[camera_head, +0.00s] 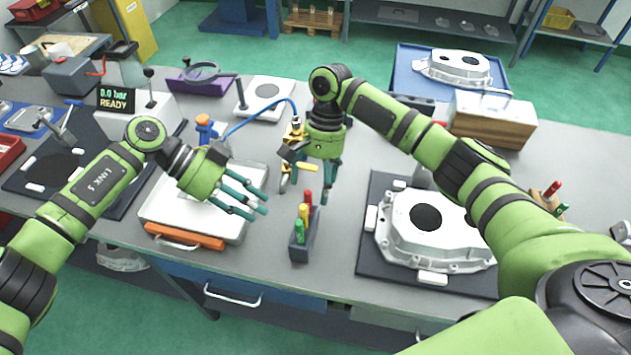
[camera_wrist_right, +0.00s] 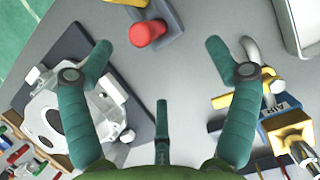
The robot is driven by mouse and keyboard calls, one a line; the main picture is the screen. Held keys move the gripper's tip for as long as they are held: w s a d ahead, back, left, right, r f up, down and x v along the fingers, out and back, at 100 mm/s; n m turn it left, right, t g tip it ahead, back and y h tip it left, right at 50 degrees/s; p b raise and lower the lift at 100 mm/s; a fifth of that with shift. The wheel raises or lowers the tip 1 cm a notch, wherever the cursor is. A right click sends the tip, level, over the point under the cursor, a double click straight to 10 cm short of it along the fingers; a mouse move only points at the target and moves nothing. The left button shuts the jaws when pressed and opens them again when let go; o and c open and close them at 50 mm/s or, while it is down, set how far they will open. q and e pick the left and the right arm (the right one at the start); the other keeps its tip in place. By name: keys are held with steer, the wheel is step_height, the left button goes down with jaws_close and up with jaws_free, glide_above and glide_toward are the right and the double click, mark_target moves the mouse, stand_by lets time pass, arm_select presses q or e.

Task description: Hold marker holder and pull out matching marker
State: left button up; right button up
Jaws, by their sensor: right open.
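The marker holder (camera_head: 304,247) is a small dark grey block near the front edge of the bench. A red marker (camera_head: 308,197), a yellow marker (camera_head: 304,211) and a green marker (camera_head: 299,230) stand upright in it. My left gripper (camera_head: 254,203) is open, left of the holder and apart from it. My right gripper (camera_head: 326,182) is open and empty, just behind and above the holder. In the right wrist view the red marker (camera_wrist_right: 149,33) shows ahead of the open fingers, with part of the holder (camera_wrist_right: 166,14) beside it.
A silver casting (camera_head: 432,232) on a dark mat lies to the right. A white tray (camera_head: 190,220) with an orange bar sits under my left gripper. A brass-coloured fitting with a blue hose (camera_head: 262,118) stands behind.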

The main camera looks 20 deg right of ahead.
mark_target(313, 213)
steer(key=shift+n+g, duration=0.3)
steer(key=s+f, duration=0.1)
steer(key=s+a+f, duration=0.1)
steer(key=f, duration=0.1)
steer(key=s+a+f, duration=0.1)
steer(key=f, duration=0.1)
steer(key=shift+s+a+f, duration=0.15)
steer(key=shift+a+f, duration=0.05)
steer(key=shift+a, duration=0.05)
steer(key=c, duration=1.3)
